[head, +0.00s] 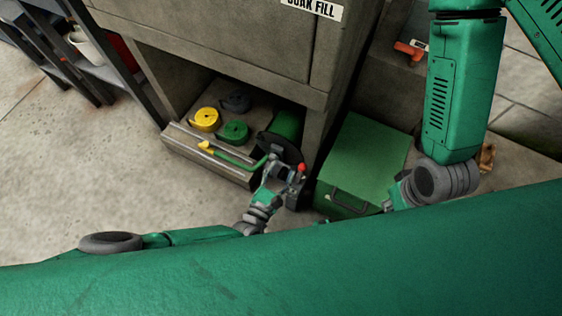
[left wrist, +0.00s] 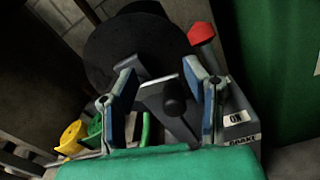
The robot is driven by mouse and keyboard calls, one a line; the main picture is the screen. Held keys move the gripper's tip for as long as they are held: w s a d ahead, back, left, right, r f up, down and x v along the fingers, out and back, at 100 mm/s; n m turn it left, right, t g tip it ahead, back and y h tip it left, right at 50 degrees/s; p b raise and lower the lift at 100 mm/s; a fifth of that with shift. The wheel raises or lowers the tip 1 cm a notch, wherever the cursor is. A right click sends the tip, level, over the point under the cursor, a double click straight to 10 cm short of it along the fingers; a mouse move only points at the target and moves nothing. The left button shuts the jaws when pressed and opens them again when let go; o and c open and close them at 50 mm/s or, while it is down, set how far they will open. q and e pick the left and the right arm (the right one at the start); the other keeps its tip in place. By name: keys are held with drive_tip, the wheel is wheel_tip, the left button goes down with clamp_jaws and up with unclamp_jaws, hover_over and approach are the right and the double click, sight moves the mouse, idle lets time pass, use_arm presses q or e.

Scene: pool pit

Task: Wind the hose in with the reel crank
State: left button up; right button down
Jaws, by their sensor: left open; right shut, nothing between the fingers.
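The hose reel has a dark round flange (head: 280,147) and a green drum (head: 287,123), low at the cabinet opening. The green hose (head: 238,159) runs left from it to a yellow nozzle (head: 204,146). My left gripper (head: 285,170) is in front of the reel. In the left wrist view its open fingers (left wrist: 160,75) stand on either side of the crank's grey arm (left wrist: 155,88) and black knob (left wrist: 174,100); contact cannot be told. A red-knobbed lever (left wrist: 201,34) stands right of them on a box marked ON and BRAKE (left wrist: 238,125). My right gripper (head: 391,202) is empty, mostly hidden.
A yellow coil (head: 205,119), a green coil (head: 233,132) and a dark coil (head: 236,101) lie in the cabinet behind a metal trough (head: 190,149). A green box (head: 362,158) with a handle stands right of the reel.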

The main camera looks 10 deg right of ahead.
sight(281, 175)
use_arm(q)
drive_tip(key=shift+r, duration=3.3)
